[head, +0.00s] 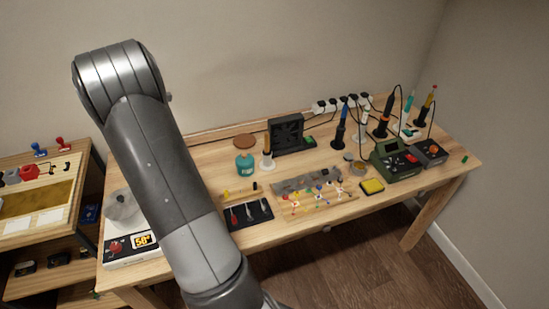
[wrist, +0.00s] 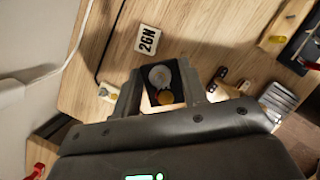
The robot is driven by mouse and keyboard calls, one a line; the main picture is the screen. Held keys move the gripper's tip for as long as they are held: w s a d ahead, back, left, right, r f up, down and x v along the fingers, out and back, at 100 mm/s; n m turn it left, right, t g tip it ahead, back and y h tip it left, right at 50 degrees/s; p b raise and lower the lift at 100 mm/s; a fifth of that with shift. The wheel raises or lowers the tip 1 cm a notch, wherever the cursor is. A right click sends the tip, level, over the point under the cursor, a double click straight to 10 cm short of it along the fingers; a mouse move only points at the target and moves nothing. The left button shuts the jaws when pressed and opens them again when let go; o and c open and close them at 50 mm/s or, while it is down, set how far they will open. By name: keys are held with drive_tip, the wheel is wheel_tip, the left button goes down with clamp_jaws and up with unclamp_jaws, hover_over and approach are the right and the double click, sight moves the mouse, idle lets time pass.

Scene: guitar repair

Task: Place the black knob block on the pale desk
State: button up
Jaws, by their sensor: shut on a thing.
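In the wrist view my gripper (wrist: 161,88) is shut on the black knob block (wrist: 153,98), a small dark block with a round grey disc and a yellowish round part on its face. The block sits between the two fingers. Pale wood desk top (wrist: 190,20) shows behind and beyond it; the height of the block over the wood is hard to judge. In the head view my arm hides part of a pale wooden desk (head: 215,155), and my gripper and the block are out of the picture. I cannot tell whether both views show the same desk.
In the wrist view a white label marked 2GN (wrist: 148,39) lies just beyond the fingers, with a cable (wrist: 108,45) to its left and small parts to the right. In the head view tools, soldering irons and a green device (head: 392,160) crowd the desk.

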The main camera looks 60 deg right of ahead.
drive_tip(key=s+d+f+m+g, duration=0.1)
drive_tip(key=s+d+m, duration=0.1)
drive_tip(key=s, duration=0.5)
drive_tip(key=s+d+f+m, duration=0.1)
drive_tip(key=s+d+m, duration=0.2)
drive_tip(key=s, duration=0.4)
drive_tip(key=s+d+f+m+g+y, duration=0.1)
drive_tip(key=s+d+m, duration=0.2)
drive_tip(key=s, duration=0.4)
drive_tip(key=shift+s+d+f+g, duration=0.15)
drive_tip(key=shift+s+d+g, duration=0.15)
drive_tip(key=shift+d, duration=0.1)
hover_over(213, 171)
drive_tip(key=w+a, duration=0.1)
wheel_tip(213, 171, down, 7)
drive_tip(key=shift+f, duration=2)
drive_tip(key=shift+f, duration=0.1)
drive_tip(key=o, duration=1)
drive_tip(key=shift+c, duration=0.2)
drive_tip(key=v, duration=1.2)
drive_tip(key=shift+r, duration=0.2)
